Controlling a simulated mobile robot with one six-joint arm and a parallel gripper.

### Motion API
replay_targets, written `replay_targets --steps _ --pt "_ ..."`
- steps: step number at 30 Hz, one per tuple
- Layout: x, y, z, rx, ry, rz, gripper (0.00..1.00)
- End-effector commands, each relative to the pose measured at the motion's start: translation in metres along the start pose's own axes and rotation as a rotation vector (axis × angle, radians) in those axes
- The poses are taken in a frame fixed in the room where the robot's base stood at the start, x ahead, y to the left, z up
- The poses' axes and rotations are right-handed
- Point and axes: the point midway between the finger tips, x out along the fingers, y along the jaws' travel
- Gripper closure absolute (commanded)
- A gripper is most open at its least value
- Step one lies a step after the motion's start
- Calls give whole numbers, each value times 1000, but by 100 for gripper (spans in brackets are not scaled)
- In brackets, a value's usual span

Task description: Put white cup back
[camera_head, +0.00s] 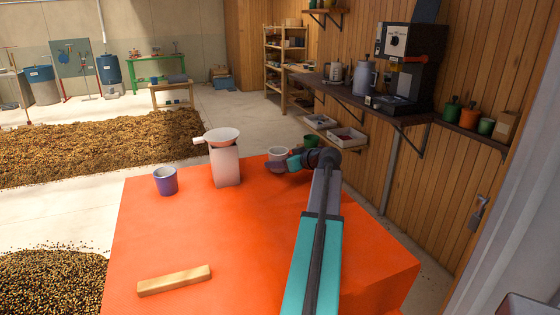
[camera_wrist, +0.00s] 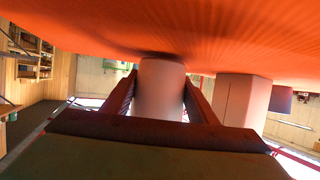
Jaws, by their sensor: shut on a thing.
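The white cup (camera_head: 278,153) is at the far edge of the orange table (camera_head: 240,250). In the wrist view, which is upside down, the cup (camera_wrist: 160,88) sits between the two dark fingers of my gripper (camera_wrist: 158,98). In the head view my gripper (camera_head: 279,167) reaches the cup from the near right and is shut on it. The cup's base meets a dark shadow on the orange surface, so it is on or very close to the table. My gripper hides part of the cup in the head view.
A pale canister with a white funnel (camera_head: 226,165) stands left of the cup, and a purple cup (camera_head: 165,181) farther left. A wooden block (camera_head: 174,280) lies near the front. A wall shelf (camera_head: 400,116) holds a coffee machine (camera_head: 408,66).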

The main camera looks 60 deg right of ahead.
Motion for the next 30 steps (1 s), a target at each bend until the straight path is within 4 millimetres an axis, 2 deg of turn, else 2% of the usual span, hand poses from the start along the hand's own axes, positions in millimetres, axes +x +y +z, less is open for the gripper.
replay_targets --steps 18,19,21,30 --pt "4 -1 8 0 1 -1 73" --pt "3 -1 7 0 0 -1 42" --pt "3 -1 7 0 0 -1 30" --pt "4 -1 6 0 0 -1 29"
